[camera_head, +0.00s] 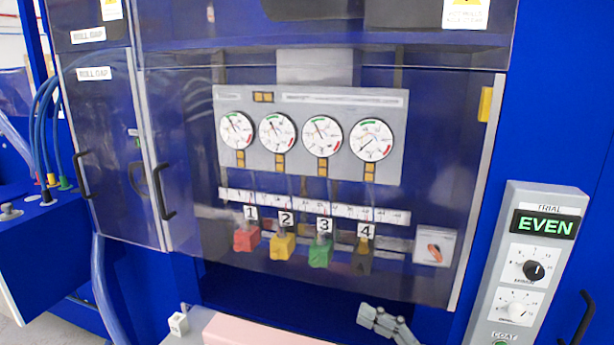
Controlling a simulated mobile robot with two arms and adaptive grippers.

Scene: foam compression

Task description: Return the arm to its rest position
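My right gripper (373,318) shows at the bottom edge, right of centre, as grey jointed fingers. It is in front of the blue machine's lower part and seems to hold nothing. Its fingers are too small and overlapped to tell whether they are open or shut. The rest of that arm is cut off by the frame's bottom edge. My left gripper is not in view.
A pale pink slab (250,331) and a small white block (178,323) are at the bottom. A clear panel covers four dials (322,137) and numbered coloured blocks (320,253). A grey control panel (528,270) reading "EVEN" stands right. Black door handles (163,192) stick out left.

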